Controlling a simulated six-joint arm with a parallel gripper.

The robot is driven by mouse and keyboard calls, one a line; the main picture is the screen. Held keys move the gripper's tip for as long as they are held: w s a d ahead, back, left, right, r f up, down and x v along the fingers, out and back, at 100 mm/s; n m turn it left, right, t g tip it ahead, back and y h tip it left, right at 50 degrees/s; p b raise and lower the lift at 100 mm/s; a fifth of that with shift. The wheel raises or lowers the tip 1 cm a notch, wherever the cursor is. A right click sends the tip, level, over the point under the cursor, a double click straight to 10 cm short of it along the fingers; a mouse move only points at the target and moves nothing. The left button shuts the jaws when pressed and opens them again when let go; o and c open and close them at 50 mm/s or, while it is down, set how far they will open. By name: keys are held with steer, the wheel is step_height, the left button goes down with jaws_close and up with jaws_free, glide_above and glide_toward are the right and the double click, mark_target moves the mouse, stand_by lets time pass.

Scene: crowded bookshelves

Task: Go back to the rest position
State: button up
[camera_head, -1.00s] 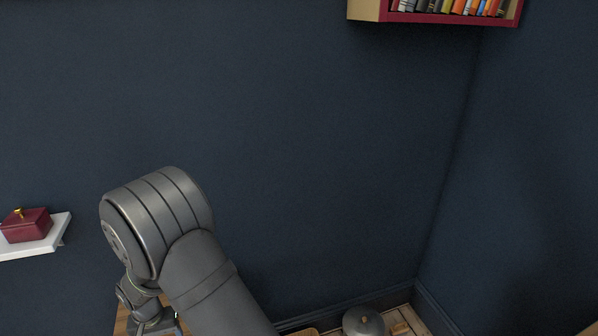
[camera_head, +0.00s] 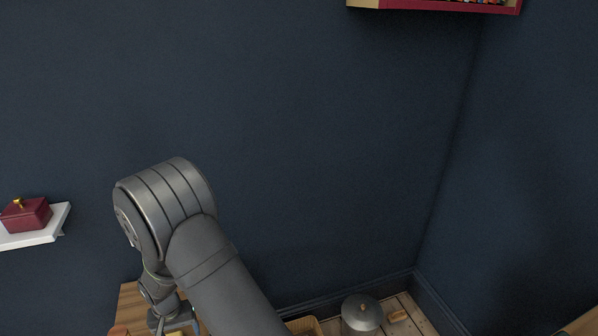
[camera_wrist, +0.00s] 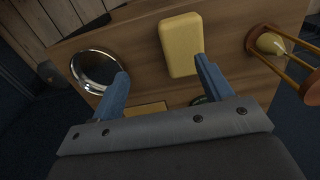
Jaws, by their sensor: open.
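My gripper (camera_wrist: 162,84) is open in the wrist view, with its two blue fingers spread apart and nothing held between them. It hangs over a wooden surface (camera_wrist: 135,45). A yellow block (camera_wrist: 180,45) lies beyond the fingertips, near the right one. A round shiny metal bowl or dish (camera_wrist: 97,68) lies beyond the left finger. Another yellowish flat thing (camera_wrist: 146,109) is partly hidden behind the gripper's base. In the head view my grey arm reaches down at lower left, and the gripper itself is mostly cut off at the bottom edge.
A wooden hourglass-like stand (camera_wrist: 272,42) is at the right in the wrist view. A white wall shelf (camera_head: 50,231) carries a dark red box (camera_head: 26,214). A grey lidded pot (camera_head: 361,315) and a yellow basket (camera_head: 304,327) are at the bottom. A red-edged bookshelf (camera_head: 440,7) hangs above. The wall's middle is clear.

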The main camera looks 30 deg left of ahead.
steer(key=w+d+r+m, duration=0.1)
steer(key=w+d+r, duration=0.1)
steer(key=w+d, duration=0.65)
steer(key=w+d+r+m, duration=0.1)
steer(key=w+d+r, duration=0.2)
steer(key=w+d, duration=0.55)
steer(key=w+d+m, duration=0.4)
steer(key=w+d, duration=1.1)
steer(key=d, duration=0.1)
steer(key=shift+w, duration=0.3)
